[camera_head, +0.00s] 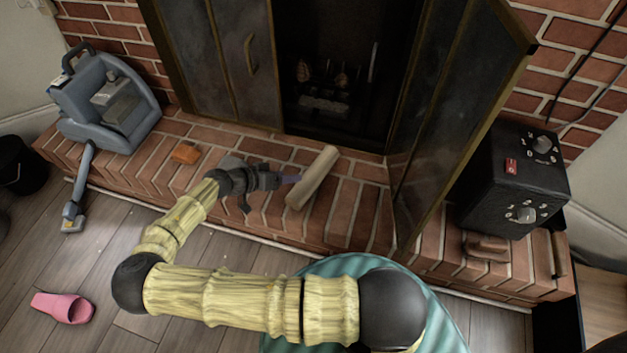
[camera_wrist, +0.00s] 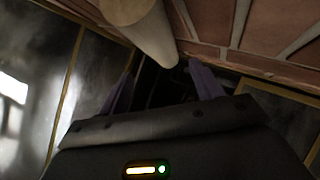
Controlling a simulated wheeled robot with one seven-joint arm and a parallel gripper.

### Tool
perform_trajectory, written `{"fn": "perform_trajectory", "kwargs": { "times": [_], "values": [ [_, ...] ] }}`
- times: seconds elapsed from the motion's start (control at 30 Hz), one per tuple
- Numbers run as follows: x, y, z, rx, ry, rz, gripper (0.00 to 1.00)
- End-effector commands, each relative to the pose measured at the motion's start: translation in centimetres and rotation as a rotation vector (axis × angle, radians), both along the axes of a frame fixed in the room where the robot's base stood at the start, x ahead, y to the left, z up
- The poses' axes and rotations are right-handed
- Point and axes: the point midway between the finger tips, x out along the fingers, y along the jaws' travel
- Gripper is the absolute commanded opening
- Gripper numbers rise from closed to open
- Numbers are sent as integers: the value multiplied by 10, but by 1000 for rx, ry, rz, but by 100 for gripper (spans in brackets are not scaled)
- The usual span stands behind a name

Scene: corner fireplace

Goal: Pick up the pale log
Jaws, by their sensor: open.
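The pale log (camera_head: 313,178) is a smooth cream cylinder lying at a slant on the brick hearth, in front of the fireplace opening. In the wrist view the log (camera_wrist: 150,28) reaches from the top edge down toward the space between my fingertips. My gripper (camera_head: 290,179) is just left of the log in the head view, low over the hearth. Its purple fingers (camera_wrist: 165,82) are apart with nothing clasped between them. I cannot tell whether a finger touches the log.
The brick hearth (camera_head: 350,215) carries an orange block (camera_head: 186,152) at left and a black heater (camera_head: 513,178) at right. A grey-blue vacuum (camera_head: 105,100) stands far left. An open glass door (camera_head: 455,110) stands right of the log. A pink slipper (camera_head: 62,307) lies on the floor.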

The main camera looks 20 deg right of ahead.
Motion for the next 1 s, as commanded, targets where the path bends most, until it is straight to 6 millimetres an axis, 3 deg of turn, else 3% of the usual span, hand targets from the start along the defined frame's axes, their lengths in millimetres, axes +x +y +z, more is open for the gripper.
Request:
{"fn": "perform_trajectory", "kwargs": {
  "times": [0.03, 0.23, 0.67, 1.0],
  "values": [
    [1, -8, -9, 0, 0, -3, 65],
    [7, -33, -22, 1, -1, -3, 65],
    [8, -37, -23, 1, 0, 1, 65],
    [13, -66, -44, 0, 0, -3, 65]
  ]
}}
